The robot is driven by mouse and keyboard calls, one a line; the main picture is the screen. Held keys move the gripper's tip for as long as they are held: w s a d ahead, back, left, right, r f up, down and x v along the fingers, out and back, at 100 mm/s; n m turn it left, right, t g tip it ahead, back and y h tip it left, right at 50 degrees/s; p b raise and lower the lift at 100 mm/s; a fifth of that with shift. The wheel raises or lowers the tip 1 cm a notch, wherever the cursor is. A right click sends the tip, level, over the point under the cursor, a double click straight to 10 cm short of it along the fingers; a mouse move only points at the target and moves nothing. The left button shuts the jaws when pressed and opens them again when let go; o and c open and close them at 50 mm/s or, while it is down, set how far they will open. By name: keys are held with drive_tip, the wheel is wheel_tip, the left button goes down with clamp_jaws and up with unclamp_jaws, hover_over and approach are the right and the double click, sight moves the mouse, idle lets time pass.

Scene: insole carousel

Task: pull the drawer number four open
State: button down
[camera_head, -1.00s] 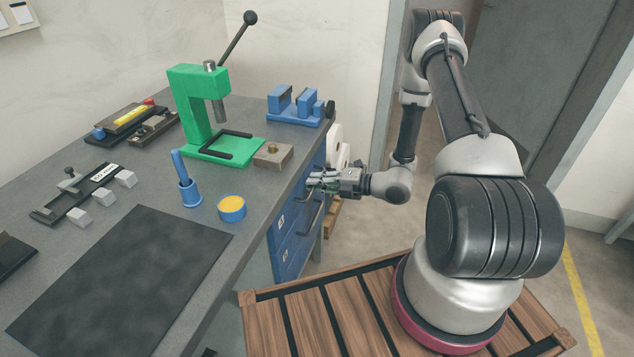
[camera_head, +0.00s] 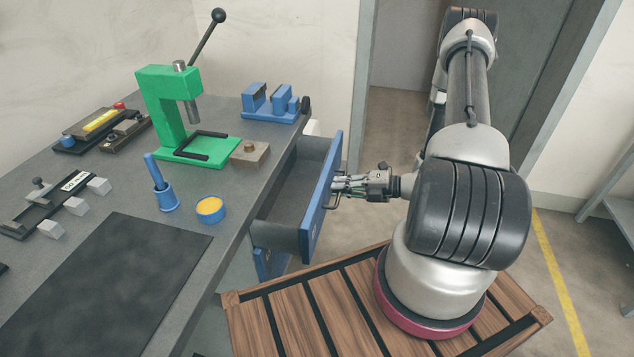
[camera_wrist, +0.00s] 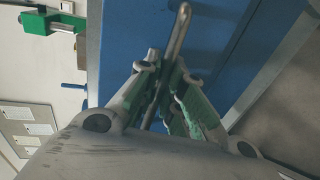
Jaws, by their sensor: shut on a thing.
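A blue-fronted drawer (camera_head: 322,195) stands pulled out from under the right side of the bench, and its grey inside shows empty in the head view. No number can be read on it. My gripper (camera_head: 340,190) is at the outer face of the drawer front. In the wrist view, my gripper (camera_wrist: 166,95) has its green-padded fingers shut on the metal bar handle (camera_wrist: 180,32) of the drawer. The blue drawer face (camera_wrist: 225,40) fills much of that view. The handle is mostly hidden by the fingers in the head view.
A second blue drawer front (camera_head: 270,262) shows below, shut or nearly so. On the bench stand a green press (camera_head: 170,120), a blue vise-like block (camera_head: 270,103), a yellow-topped tin (camera_head: 210,209) and a dark mat (camera_head: 105,285). A wooden pallet (camera_head: 285,310) lies below.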

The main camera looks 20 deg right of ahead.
drive_tip(key=f+v, duration=0.3)
drive_tip(key=v, duration=1.3)
drive_tip(key=shift+s+d+f, duration=0.2)
drive_tip(key=shift+s+d, duration=0.2)
drive_tip(key=shift+d, duration=0.15)
drive_tip(key=c, duration=1.5)
unclamp_jaws()
drive_tip(key=v, duration=1.2)
drive_tip(key=shift+w, duration=0.1)
